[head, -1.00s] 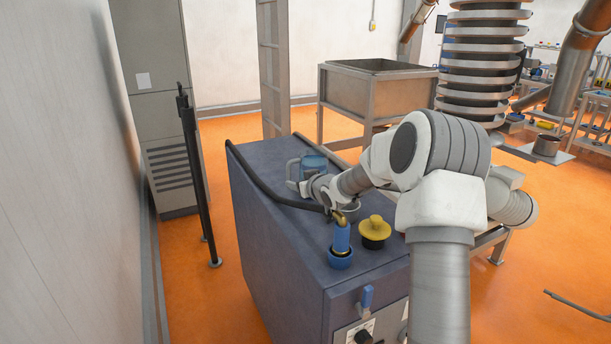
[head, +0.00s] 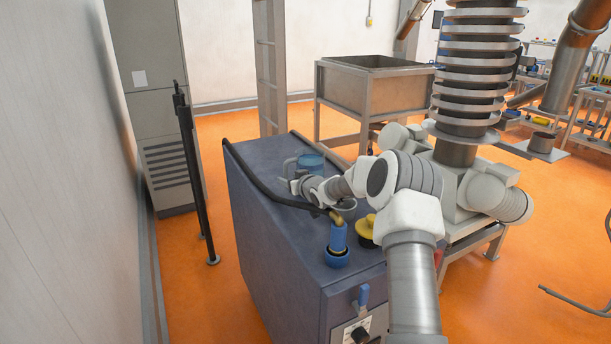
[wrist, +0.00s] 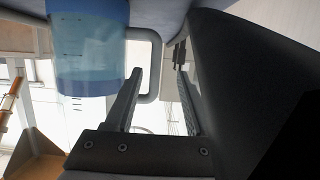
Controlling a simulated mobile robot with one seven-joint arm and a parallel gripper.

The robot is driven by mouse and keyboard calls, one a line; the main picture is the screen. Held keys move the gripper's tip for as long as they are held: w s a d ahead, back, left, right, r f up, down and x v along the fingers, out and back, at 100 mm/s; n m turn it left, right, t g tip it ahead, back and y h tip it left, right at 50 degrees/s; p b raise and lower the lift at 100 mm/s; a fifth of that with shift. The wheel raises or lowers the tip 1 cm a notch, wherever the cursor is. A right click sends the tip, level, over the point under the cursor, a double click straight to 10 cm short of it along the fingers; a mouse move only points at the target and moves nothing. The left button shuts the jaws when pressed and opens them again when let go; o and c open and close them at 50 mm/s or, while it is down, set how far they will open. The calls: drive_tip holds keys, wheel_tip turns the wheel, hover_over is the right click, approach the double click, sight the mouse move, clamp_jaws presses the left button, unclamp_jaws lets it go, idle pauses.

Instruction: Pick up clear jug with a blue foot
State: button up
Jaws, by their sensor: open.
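The clear, blue-tinted jug (head: 312,162) stands on top of the dark blue cabinet (head: 262,180), with its handle on the left in the head view. In the wrist view the jug (wrist: 88,45) appears upside down at upper left, with a darker blue band and small scale marks. Its pale handle (wrist: 155,70) reaches in between my fingers. My gripper (wrist: 160,70) is open, its two fingers spread to either side of the handle's upright bar; I cannot tell whether they touch it. In the head view my gripper (head: 296,186) is at the near side of the jug.
A metal hopper (head: 365,90) stands behind. A black post (head: 190,165) stands left.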

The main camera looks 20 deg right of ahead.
sight(287, 174)
drive_tip(key=w+p, duration=0.1)
drive_tip(key=w, duration=0.2)
drive_tip(key=shift+w+d+f, duration=0.1)
drive_tip(key=shift+w+f, duration=0.05)
drive_tip(key=shift+w, duration=0.05)
drive_tip(key=shift+p+x, duration=0.4)
drive_tip(key=shift+x, duration=0.45)
clamp_jaws()
idle(0.7)
drive_tip(key=shift+w+r, duration=0.1)
drive_tip(key=shift+r, duration=0.1)
